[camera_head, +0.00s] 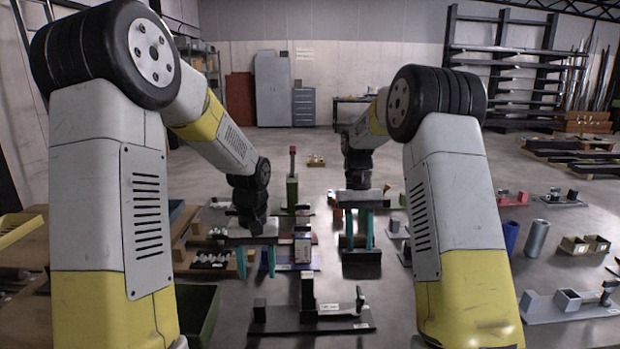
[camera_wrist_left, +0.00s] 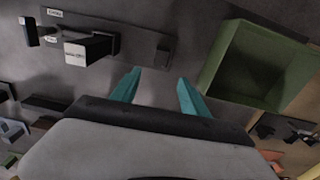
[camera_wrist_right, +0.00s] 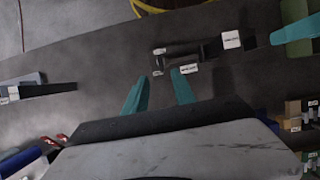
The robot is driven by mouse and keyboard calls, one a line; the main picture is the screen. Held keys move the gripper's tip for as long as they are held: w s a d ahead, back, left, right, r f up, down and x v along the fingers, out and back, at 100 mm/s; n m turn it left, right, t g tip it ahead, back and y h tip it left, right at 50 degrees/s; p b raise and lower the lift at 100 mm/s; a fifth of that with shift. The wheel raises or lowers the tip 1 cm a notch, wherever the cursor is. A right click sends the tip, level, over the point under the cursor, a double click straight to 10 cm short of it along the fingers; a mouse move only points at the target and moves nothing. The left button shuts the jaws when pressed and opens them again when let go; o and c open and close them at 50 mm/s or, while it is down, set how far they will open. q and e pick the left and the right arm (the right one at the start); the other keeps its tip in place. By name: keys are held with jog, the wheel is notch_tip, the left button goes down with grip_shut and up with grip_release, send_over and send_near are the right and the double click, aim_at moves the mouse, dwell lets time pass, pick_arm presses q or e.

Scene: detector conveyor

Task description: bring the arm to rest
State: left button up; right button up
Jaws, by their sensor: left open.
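My left gripper (camera_head: 256,268) hangs with its teal fingers pointing down, left of centre in the head view. Its fingers are apart and empty in the left wrist view (camera_wrist_left: 159,82). My right gripper (camera_head: 360,240) hangs fingers down just right of centre, farther off. In the right wrist view (camera_wrist_right: 159,80) its fingers are also apart with nothing between them. Both arms reach forward, bent at the elbow. Neither gripper visibly holds or touches anything. The exact height of the fingertips above the things below cannot be told.
A dark fixture plate (camera_head: 285,320) with upright blocks lies front centre. A green bin (camera_head: 205,318) stands beside my left arm. A wooden tray (camera_head: 183,254) lies left of the left gripper. Blue (camera_head: 511,236) and grey cylinders (camera_head: 537,239) and a pale fixture (camera_head: 540,308) are at right.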

jog(key=s+d+r+t+y, duration=0.2)
jog(key=s+r+t, duration=0.3)
jog(key=s+r, duration=0.55)
pick_arm(q)
jog(key=s+a+r+m+t+h, duration=0.1)
jog(key=s+r+t, duration=0.5)
jog(key=s+r, duration=1.1)
jog(key=shift+s+a+h, duration=0.25)
jog(key=shift+s+h, duration=0.3)
jog(key=shift+h, duration=0.05)
pick_arm(e)
jog(key=s+r+t, duration=0.2)
jog(key=s+t, duration=0.3)
jog(key=s, duration=0.7)
jog(key=shift+s+t, duration=0.35)
jog(key=shift+t, duration=0.05)
